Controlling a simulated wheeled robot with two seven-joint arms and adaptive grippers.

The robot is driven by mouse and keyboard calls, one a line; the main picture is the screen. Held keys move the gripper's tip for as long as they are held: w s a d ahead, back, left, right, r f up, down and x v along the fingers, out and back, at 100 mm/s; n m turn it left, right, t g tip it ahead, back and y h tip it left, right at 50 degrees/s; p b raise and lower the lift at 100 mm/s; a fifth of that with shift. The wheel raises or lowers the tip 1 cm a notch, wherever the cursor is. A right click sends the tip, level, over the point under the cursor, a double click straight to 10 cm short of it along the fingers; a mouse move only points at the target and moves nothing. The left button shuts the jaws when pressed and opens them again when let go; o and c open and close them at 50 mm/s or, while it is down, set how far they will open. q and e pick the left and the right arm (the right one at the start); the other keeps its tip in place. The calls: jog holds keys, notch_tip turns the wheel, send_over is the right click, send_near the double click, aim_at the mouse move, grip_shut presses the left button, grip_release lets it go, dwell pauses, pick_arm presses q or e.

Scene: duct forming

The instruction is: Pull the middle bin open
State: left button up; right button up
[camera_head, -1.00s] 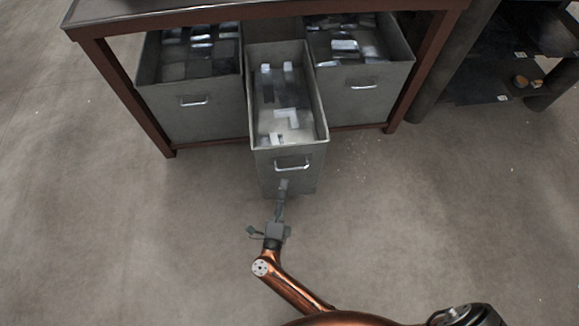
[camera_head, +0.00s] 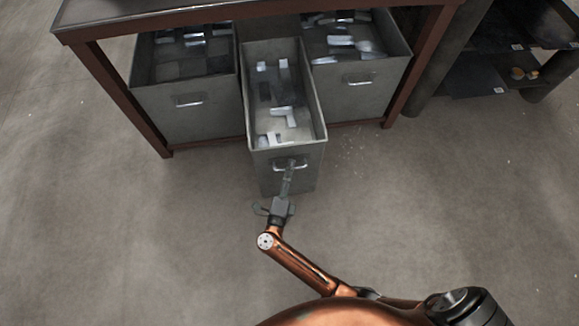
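The middle bin (camera_head: 286,173) is a grey metal box standing out from under the bench, well in front of the bins on both sides. Its open top shows pale and dark metal pieces inside. Its silver handle (camera_head: 290,163) is on the front face. My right gripper (camera_head: 289,172) reaches up from below, with its fingertips at the handle and overlapping it in the picture. I cannot tell whether the fingers are around the handle or only in front of it, nor how far apart they are. My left gripper is not in view.
A left bin (camera_head: 186,114) and a right bin (camera_head: 360,98) stand under the brown-framed bench (camera_head: 150,9), both holding metal pieces. A dark shelf (camera_head: 470,83) stands at the right. The concrete floor in front is clear.

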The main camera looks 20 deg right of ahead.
jog(key=shift+c, duration=0.2)
grip_shut()
jog(key=shift+d, duration=0.1)
